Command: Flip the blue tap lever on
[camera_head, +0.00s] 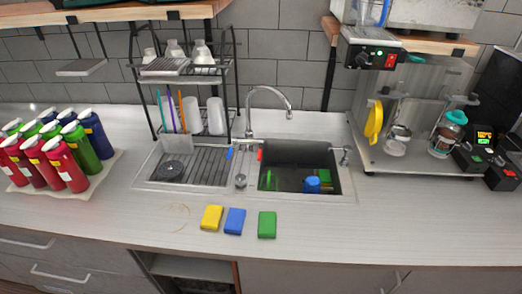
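The tap is a silver gooseneck spout (271,91) that rises behind the sink and curves to the right over the basin. A small blue tap lever (229,153) is at the left of the tap's base, by the drainboard edge. A small red lever (260,155) is at the right of it, near the basin's left rim. The levers are small, and I cannot tell their exact angle. No water stream is visible under the spout. Neither of my grippers is in view.
The sink basin (286,155) holds blue and green items. A dish rack (189,78) stands behind the drainboard (203,171). Yellow (212,218), blue (235,221) and green (267,224) sponges lie in front. Coloured bottles (71,172) stand left. The counter between bottles and sponges is mostly clear.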

